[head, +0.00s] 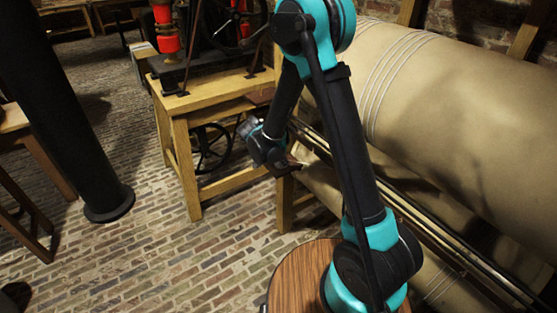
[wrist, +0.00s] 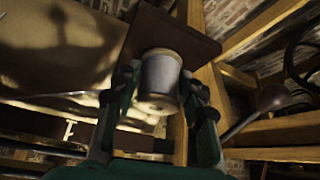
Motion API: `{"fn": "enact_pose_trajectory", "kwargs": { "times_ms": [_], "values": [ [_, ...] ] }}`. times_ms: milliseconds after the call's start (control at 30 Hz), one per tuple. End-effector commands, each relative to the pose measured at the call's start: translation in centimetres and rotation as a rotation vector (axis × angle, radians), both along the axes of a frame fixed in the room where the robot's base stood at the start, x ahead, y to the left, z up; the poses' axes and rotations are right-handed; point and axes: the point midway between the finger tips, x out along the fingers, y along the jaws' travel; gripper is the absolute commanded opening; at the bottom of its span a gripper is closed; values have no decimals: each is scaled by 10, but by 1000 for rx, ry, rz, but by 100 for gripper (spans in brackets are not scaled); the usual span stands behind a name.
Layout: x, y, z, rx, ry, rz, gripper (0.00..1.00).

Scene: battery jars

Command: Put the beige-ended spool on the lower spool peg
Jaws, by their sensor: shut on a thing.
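The beige-ended spool (wrist: 160,78) shows in the wrist view, with pale beige ends and a grey winding between them. My gripper (wrist: 162,92) is shut on it, one dark finger on each side. The spool's upper end is close to the underside of a dark brown board (wrist: 172,36); I cannot tell whether they touch. In the head view my gripper (head: 283,166) is low beside the wooden frame, near a small brown panel, and the spool cannot be made out there. I cannot identify the lower spool peg in either view.
A wooden stand (head: 185,125) carrying a machine is left of my arm. A big beige roll (head: 460,120) and long dark rails (head: 450,245) lie to the right. A dark knob on a rod (wrist: 272,97) is right of the gripper. The brick floor (head: 160,265) is open at front left.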

Motion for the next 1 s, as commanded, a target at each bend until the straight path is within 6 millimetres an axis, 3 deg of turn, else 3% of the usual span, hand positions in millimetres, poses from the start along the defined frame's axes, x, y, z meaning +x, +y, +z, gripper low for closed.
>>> {"fn": "enact_pose_trajectory", "kwargs": {
  "times_ms": [33, 200, 567, 767, 1000],
  "values": [
    [0, 0, -1, 0, 0, 0, 43],
    [0, 0, 0, 0, 0, 0, 62],
    [-1, 1, 3, 0, 0, 1, 62],
    [-12, 10, 25, -1, 1, 2, 62],
    [-31, 26, 64, -1, 0, 3, 62]
  ]
}}
